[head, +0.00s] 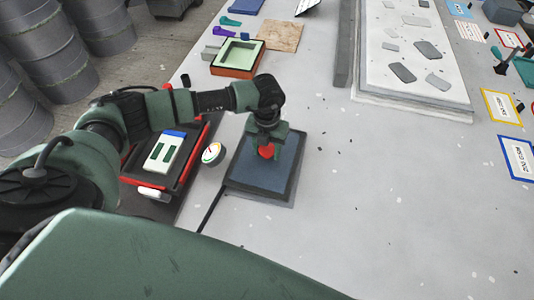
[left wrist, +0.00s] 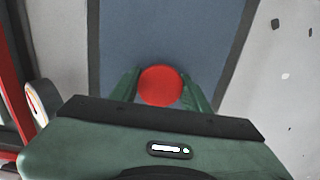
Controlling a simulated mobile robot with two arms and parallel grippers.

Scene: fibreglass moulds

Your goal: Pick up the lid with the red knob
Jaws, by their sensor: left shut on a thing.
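The lid (head: 278,172) is a dark blue-grey square panel with a darker border and a red knob (head: 266,151) on top. It lies low at the near left part of the pale table. The lid also shows in the left wrist view (left wrist: 170,35), with the red knob (left wrist: 160,86) in front of it. My left gripper (head: 265,149) is above the lid, its two green fingers on either side of the knob and shut on it. The left wrist view shows the gripper (left wrist: 162,90) the same way. What lies under the lid is hidden. My right gripper is not in view.
A red-edged dark tray (head: 132,180) with a white-green device (head: 168,148) stands left of the lid. A round gauge (head: 213,153) sits between them. An orange-and-green mould box (head: 238,55) is farther back. The table right of the lid is mostly clear.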

